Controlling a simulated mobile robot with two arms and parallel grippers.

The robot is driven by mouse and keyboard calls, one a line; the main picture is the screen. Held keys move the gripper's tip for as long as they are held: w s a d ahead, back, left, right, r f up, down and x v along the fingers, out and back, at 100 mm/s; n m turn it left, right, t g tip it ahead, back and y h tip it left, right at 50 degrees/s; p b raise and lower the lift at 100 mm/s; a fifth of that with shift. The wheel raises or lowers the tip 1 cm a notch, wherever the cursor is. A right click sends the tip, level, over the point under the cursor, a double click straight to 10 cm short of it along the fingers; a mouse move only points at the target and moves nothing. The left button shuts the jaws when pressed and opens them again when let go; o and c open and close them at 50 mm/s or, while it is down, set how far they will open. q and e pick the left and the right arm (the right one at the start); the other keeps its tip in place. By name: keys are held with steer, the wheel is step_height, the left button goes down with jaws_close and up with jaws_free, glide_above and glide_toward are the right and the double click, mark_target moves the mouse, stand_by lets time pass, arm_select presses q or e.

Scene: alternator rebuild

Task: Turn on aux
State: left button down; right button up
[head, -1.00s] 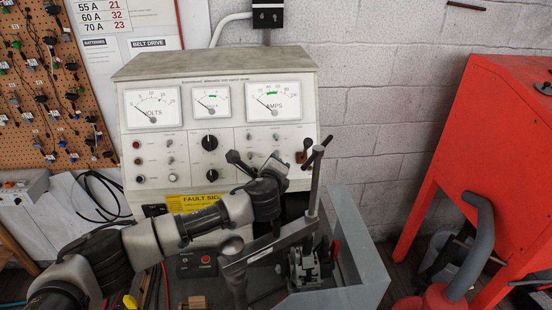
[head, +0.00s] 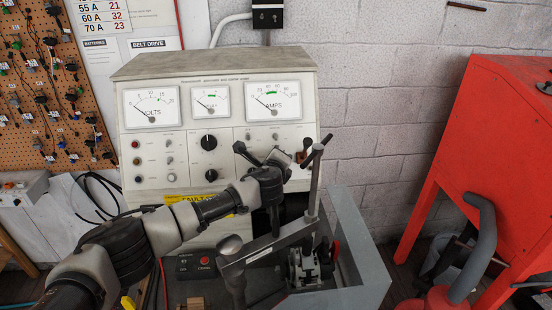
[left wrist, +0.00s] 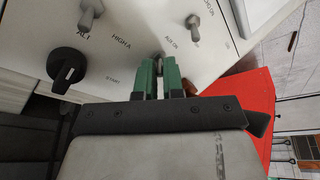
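The tester panel (head: 152,148) stands ahead with its meters, knobs and small metal toggles. In the left wrist view, a toggle (left wrist: 195,28) sits beside lettering that appears to read "AUX ON". My left gripper (head: 278,158) is up against the right part of the panel's lower face, and its arm hides some controls. In the left wrist view its green fingertips (left wrist: 158,66) are close together at a small grey metal tip, apparently another toggle. Whether they grip it cannot be told. A black knob (left wrist: 67,65) is to the left of the fingers. My right gripper is not in view.
A vise-like fixture (head: 305,265) with an upright lever (head: 315,180) stands in a grey bench frame (head: 365,270) close to my left arm. A red cabinet (head: 490,150) is at right.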

arm_select(q)
steer(key=shift+r, duration=0.15)
steer(key=shift+r+g+p, duration=0.1)
steer(key=shift+g+p, duration=0.3)
steer(key=shift+g, duration=0.1)
steer(key=shift+w+r+g, duration=0.1)
steer(key=shift+r+g, duration=0.05)
steer(key=shift+g, duration=0.45)
steer(key=g, duration=0.2)
steer(key=shift+w+r+n+g, duration=0.15)
steer(key=shift+r+n+g, duration=0.15)
steer(key=shift+r+n, duration=0.1)
steer(key=shift+w+a+r+g+h, duration=0.15)
steer(key=shift+g+h, duration=0.15)
steer(key=shift+g, duration=0.7)
